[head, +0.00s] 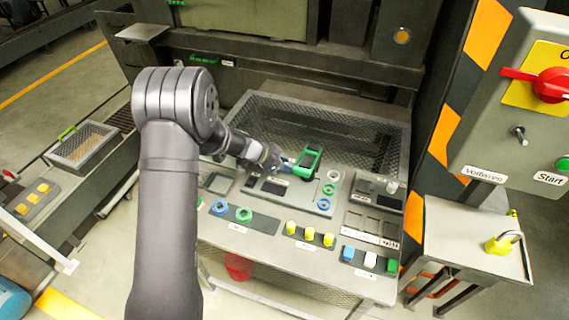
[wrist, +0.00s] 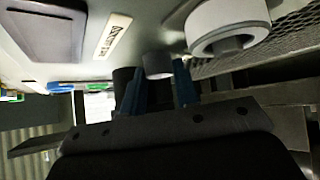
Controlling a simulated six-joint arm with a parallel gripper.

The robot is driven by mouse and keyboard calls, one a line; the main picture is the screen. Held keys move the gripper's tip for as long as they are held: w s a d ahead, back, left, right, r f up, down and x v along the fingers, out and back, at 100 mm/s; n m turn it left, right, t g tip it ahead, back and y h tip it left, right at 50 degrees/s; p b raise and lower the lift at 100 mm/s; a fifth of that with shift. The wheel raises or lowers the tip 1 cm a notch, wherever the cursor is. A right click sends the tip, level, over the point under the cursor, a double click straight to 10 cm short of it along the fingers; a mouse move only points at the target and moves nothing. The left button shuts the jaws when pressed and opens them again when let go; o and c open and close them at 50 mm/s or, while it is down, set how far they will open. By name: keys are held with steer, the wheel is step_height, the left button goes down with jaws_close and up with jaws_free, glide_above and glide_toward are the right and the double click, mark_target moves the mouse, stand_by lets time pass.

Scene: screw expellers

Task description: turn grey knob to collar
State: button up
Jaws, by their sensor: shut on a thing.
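The grey knob (wrist: 158,65) is a short grey cylinder. In the wrist view it sits between the two blue fingertips of my gripper (wrist: 159,84), which is shut on it. In the head view my gripper (head: 287,163) is low over the middle of the panel, and the knob cannot be made out there. A thick pale ring (wrist: 228,25) with a grey core, which may be the collar, is to the right of the knob in the wrist view, apart from the fingers. Any mark on the knob is hidden.
A green-framed part (head: 310,157) stands just right of my gripper. A blue ring (head: 324,203), yellow buttons (head: 309,234) and a blue knob (head: 220,207) are on the panel (head: 270,236). A mesh tray (head: 345,135) lies behind. A red switch (head: 552,84) is far right.

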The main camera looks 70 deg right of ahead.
steer(key=shift+n, duration=0.4)
steer(key=o, duration=1)
steer(key=shift+a, duration=0.1)
steer(key=v, duration=1.7)
steer(key=shift+s+a+r, duration=0.15)
steer(key=shift+s+a, duration=0.05)
steer(key=shift+a, duration=0.15)
steer(key=x, duration=1.7)
steer(key=shift+w+d, duration=0.15)
steer(key=shift+d, duration=0.25)
